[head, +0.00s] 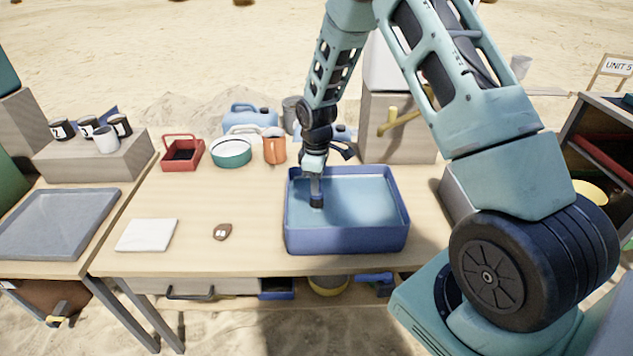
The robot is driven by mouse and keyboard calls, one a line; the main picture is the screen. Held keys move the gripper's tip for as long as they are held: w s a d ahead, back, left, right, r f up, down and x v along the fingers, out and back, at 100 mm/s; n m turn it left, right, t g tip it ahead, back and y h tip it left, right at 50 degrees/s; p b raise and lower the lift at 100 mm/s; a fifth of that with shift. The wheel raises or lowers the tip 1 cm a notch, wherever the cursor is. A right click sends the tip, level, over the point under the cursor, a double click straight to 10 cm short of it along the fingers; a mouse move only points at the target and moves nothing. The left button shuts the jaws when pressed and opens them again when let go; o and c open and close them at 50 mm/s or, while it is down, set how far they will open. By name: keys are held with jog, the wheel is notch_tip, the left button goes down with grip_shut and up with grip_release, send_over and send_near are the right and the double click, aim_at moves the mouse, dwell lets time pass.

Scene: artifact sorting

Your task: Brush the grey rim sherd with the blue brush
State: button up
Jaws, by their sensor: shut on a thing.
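My gripper (316,203) points straight down inside the blue basin (345,240), over its left part. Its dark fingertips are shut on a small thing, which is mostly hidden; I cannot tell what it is. A light blue surface that looks like water (362,200) fills the bottom of the basin. I cannot make out the grey rim sherd or the blue brush for certain. A small brown piece with a pale mark (222,232) lies on the table, left of the basin.
A white cloth or pad (147,235) lies at the table's front left. A red carrier (183,153), a green-sided bowl (231,152) and an orange jug (275,146) stand at the back. A grey tray (60,222) is on the left table. The table's left middle is clear.

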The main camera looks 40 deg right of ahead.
jog(key=shift+f+b, duration=0.3)
jog(key=shift+f, duration=0.3)
jog(key=shift+w+d, duration=0.1)
dwell(0.3)
